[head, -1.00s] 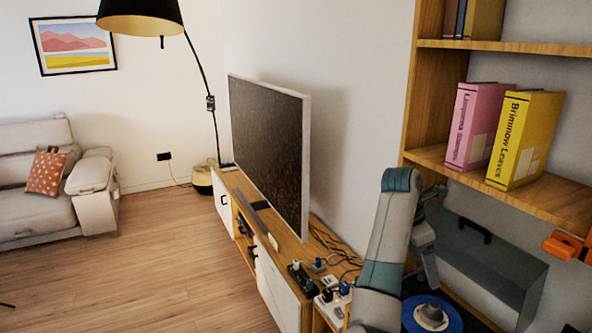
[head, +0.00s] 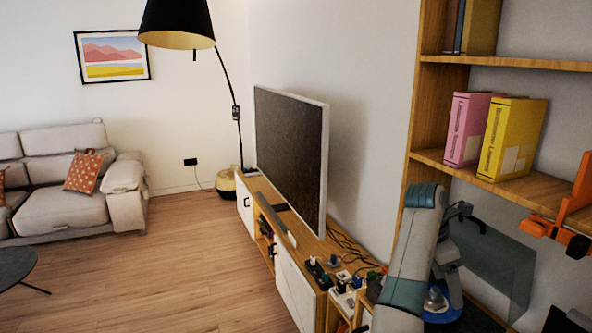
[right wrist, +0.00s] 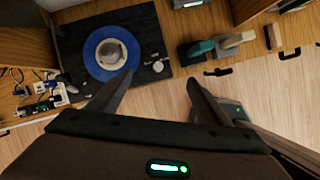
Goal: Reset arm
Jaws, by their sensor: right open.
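My right gripper (right wrist: 160,86) is open and empty in the right wrist view, its two dark fingers spread apart. Ahead of it is a black record player (right wrist: 152,45) with a blue disc (right wrist: 97,48) and a grey round piece at its middle. In the head view my right arm (head: 412,262) rises at the lower right, bent at the top, in front of the shelf unit. Its fingers cannot be made out there. My left gripper is in neither current view.
A wooden shelf (head: 545,192) holds a pink book (head: 466,130) and a yellow book (head: 508,140). An orange object (head: 560,222) is at its right. A television (head: 290,150) stands on a low cabinet (head: 294,290). Wooden floor (head: 180,270) is clear before the sofa (head: 60,205).

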